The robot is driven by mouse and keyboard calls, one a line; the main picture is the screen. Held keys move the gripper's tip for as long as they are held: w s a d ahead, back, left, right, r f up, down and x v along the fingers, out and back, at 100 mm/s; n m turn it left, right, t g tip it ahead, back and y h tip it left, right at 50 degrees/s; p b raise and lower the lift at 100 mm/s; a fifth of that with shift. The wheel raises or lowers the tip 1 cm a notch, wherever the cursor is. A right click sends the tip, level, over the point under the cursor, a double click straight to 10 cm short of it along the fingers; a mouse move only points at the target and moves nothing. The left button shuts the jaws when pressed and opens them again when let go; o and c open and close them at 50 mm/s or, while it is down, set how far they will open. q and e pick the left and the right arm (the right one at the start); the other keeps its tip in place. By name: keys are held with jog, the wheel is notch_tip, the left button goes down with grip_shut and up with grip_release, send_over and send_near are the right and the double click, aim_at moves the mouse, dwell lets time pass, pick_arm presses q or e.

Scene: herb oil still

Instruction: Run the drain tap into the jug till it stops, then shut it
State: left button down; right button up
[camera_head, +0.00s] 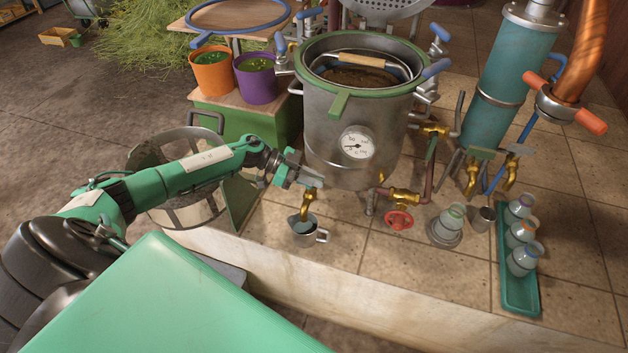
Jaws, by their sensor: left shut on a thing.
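The still pot (345,140) is a large steel vessel with a green rim and a dial gauge, standing on the tiled ledge. The brass drain tap (308,203) sticks out low at its front left, spout down. The small metal jug (305,234) stands upright under the spout, its handle to the right. A grey-blue surface shows inside the jug; I cannot tell how full it is or whether liquid is running. My left gripper (304,180) is shut at the top of the drain tap, on its handle, which the fingers largely hide. My right gripper is not in view.
A red valve wheel (399,220) and brass pipework stand right of the jug. A glass jar (447,225), a small metal cup (484,219) and a green tray (519,290) with jars stand further right. A mesh basket (185,212) is behind my left arm. Tiles before the jug are clear.

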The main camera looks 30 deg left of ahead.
pick_arm(q)
jog(key=shift+f+m+g+b, duration=0.1)
jog(key=shift+m+g+b, duration=0.2)
jog(key=shift+m+g, duration=0.3)
jog(key=shift+m+g+h, duration=0.3)
jog(key=shift+g, duration=0.2)
jog(key=shift+s, duration=0.1)
jog(key=c, duration=1.5)
grip_release()
jog(key=shift+o, duration=0.2)
jog(key=shift+a+b, duration=0.25)
jog(key=shift+b, duration=0.1)
jog(key=b+v, duration=0.1)
jog(key=v, duration=0.6)
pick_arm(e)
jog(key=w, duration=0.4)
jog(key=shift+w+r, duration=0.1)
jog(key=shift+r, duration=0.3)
